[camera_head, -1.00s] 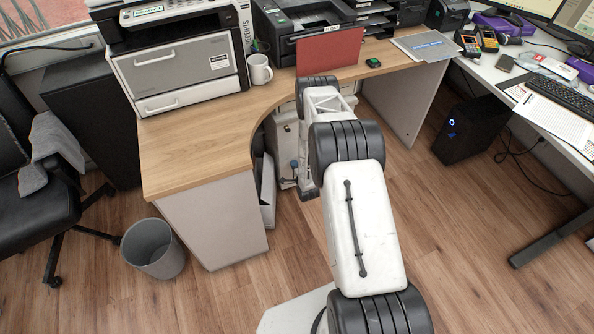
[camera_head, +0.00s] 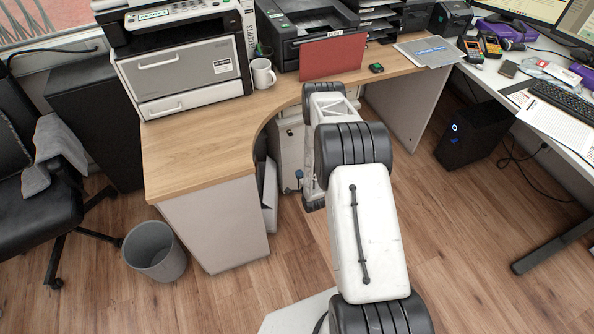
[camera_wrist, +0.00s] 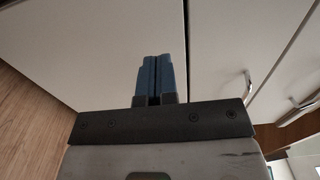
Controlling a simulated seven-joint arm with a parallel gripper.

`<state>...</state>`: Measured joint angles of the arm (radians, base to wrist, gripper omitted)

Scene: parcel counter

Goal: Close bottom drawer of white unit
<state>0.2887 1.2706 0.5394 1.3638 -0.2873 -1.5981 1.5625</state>
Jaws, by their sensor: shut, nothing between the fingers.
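The white unit (camera_head: 290,148) stands under the wooden desk in the head view, partly behind my arm. In the wrist view its pale fronts lie sideways, with the floor at left. The large front at left, nearest the floor, is the bottom drawer (camera_wrist: 75,45). I see no handle on it; my gripper covers part of it. I cannot tell whether it is flush with the front above. My gripper (camera_wrist: 151,58) has its blue fingers together and empty, over the bottom drawer front near its upper seam. I cannot tell whether they touch it. In the head view the gripper is mostly hidden by my arm.
Two metal handles (camera_wrist: 246,88) and (camera_wrist: 301,103) are on the fronts higher up. The desk panel (camera_head: 215,222) and white items beside it (camera_head: 269,195) stand left of the unit. A grey bin (camera_head: 154,251) is farther left.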

